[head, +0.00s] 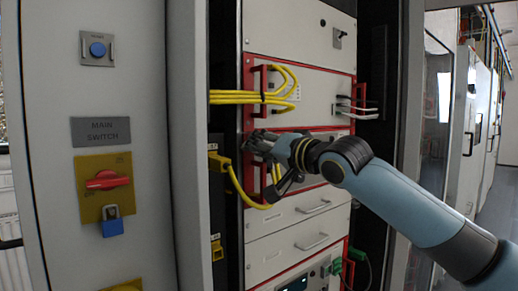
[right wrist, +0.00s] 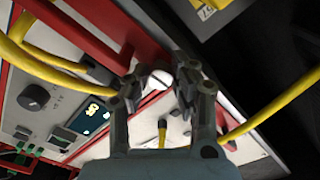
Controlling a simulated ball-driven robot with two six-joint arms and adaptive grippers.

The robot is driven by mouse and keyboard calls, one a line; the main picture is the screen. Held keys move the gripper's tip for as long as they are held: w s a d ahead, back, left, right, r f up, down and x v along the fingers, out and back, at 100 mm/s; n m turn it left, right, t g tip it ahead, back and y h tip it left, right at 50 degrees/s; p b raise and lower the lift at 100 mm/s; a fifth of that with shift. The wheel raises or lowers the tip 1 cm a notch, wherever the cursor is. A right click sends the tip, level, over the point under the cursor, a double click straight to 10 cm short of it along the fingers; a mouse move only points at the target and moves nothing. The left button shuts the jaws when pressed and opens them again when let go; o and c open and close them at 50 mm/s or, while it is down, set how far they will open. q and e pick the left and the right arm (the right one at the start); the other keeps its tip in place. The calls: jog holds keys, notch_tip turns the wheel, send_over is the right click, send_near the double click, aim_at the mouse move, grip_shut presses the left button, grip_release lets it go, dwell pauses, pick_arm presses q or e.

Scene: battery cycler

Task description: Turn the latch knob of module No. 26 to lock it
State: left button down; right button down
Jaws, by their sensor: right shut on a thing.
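My right gripper (head: 257,144) reaches in from the right to the red-framed left edge of a rack module. In the right wrist view its two dark fingers (right wrist: 158,84) are shut on a small pale round latch knob (right wrist: 157,80) with a slot-like line across its face. The knob sits beside the red frame (right wrist: 95,32) on the pale module front (right wrist: 180,128). In the head view my gripper hides the knob. I cannot read a number 26 on the module. My left gripper is not in view.
Yellow cables (head: 248,97) cross above my gripper, and another yellow cable (head: 238,187) loops just below it. The grey cabinet panel with the red main switch (head: 107,180) stands at the left. A black dial (right wrist: 33,97) and a lit display (right wrist: 92,112) show in the wrist view.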

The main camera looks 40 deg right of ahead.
jog(key=shift+f+m, duration=0.1)
jog(key=shift+m, duration=0.3)
jog(key=c, duration=1.1)
grip_release()
jog(key=s, duration=0.7)
jog(key=shift+s+d, duration=0.2)
jog(key=shift+d, duration=0.1)
